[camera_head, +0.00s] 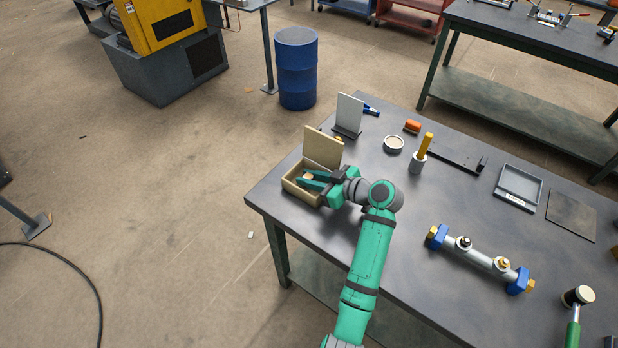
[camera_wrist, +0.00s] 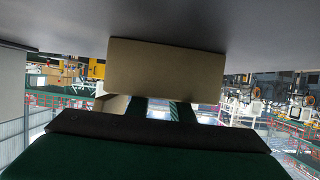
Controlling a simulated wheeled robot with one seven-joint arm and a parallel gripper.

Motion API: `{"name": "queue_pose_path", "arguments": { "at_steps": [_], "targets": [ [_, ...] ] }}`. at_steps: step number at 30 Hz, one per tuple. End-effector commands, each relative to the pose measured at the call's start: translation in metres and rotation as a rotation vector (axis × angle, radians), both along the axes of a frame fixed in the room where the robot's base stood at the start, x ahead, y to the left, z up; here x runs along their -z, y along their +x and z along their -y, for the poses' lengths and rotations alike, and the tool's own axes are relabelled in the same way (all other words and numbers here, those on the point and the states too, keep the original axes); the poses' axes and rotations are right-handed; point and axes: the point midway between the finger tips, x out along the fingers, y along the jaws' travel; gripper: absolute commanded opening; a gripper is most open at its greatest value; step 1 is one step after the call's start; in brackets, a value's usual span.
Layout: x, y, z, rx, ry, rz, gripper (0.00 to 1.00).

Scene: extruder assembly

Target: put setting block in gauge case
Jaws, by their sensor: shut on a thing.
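The gauge case (camera_head: 291,191) is a tan open box at the left end of the table, with its lid (camera_head: 322,147) standing up at the back. My gripper (camera_head: 308,178) is at the case's opening, reaching in from the right, its fingers shut on a small orange-tan piece (camera_head: 308,175), apparently the setting block. The fingers hide most of it, and I cannot tell whether it touches the case floor. In the wrist view a tan panel of the case (camera_wrist: 165,70) stands before the fingers (camera_wrist: 165,110); the block cannot be made out there.
A grey upright plate (camera_head: 348,113) stands behind the case. A ring (camera_head: 393,143), a yellow-handled tool in a cup (camera_head: 422,152) and a grey tray (camera_head: 519,186) lie further right. A blue-ended shaft assembly (camera_head: 480,257) and a mallet (camera_head: 575,310) lie nearer the front.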

Motion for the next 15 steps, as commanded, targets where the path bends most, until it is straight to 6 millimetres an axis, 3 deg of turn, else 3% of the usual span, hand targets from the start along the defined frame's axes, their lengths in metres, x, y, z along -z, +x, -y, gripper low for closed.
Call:
{"name": "queue_pose_path", "arguments": {
  "at_steps": [7,8,9,15],
  "targets": [
    [0.0017,0.0002,0.0005,0.001,0.001,0.000,0.00],
    [0.0017,0.0001,0.0005,0.001,0.000,0.000,0.27],
    [0.0016,0.0001,0.0005,0.001,0.000,0.000,0.37],
    [0.0015,0.0001,0.0005,0.001,0.000,0.000,0.39]
  ]
}}
